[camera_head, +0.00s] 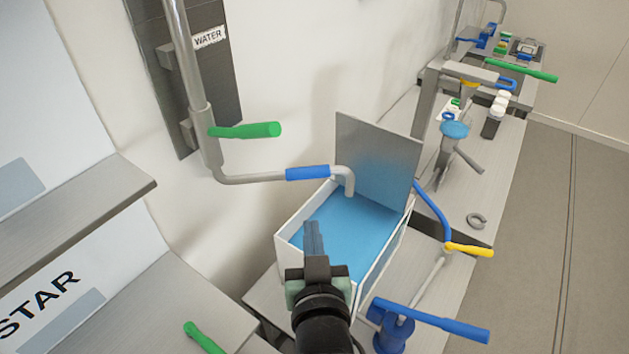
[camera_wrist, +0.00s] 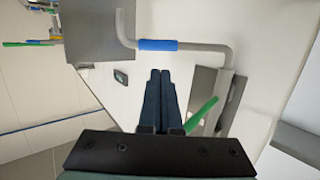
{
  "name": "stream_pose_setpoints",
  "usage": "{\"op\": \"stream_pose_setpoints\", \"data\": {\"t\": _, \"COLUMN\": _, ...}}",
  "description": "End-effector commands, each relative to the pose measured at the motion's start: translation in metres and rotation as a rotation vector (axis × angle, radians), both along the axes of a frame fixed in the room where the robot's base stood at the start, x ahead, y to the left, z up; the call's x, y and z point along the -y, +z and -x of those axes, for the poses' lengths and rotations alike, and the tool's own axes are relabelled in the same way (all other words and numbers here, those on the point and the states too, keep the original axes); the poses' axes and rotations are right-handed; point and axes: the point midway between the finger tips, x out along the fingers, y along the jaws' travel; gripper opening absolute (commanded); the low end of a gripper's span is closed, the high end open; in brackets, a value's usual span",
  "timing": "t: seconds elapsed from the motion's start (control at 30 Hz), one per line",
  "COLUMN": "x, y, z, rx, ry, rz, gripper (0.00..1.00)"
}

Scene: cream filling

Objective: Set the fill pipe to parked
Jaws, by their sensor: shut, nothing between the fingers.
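The fill pipe (camera_head: 248,178) is a grey bent tube with a blue sleeve (camera_head: 307,173). It runs right from a vertical pipe, and its down-turned spout (camera_head: 349,183) is over the white box (camera_head: 289,231) with blue contents. A green lever (camera_head: 246,130) sticks out right from the vertical pipe. In the wrist view the fill pipe (camera_wrist: 203,47) crosses the upper part, with its blue sleeve (camera_wrist: 158,44) beyond my fingertips. My gripper (camera_head: 313,228) is shut and empty, over the near part of the box, apart from the pipe. It also shows in the wrist view (camera_wrist: 160,75).
The box's grey lid (camera_head: 373,160) stands open behind the spout. A blue-handled valve (camera_head: 430,320) and a yellow-tipped handle (camera_head: 468,249) are at the right. A WATER panel (camera_head: 205,60) is on the wall. Grey shelves (camera_head: 80,230) stand at the left.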

Motion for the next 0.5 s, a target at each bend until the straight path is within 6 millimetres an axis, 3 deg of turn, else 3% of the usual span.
{"op": "stream_pose_setpoints", "data": {"t": 0.27, "x": -0.001, "y": 0.0, "z": -0.01, "rx": 0.001, "ry": 0.0, "rz": 0.0, "gripper": 0.0}}
{"op": "stream_pose_setpoints", "data": {"t": 0.5, "x": -0.003, "y": -0.005, "z": -0.044, "rx": 0.001, "ry": 0.0, "rz": 0.0, "gripper": 0.0}}
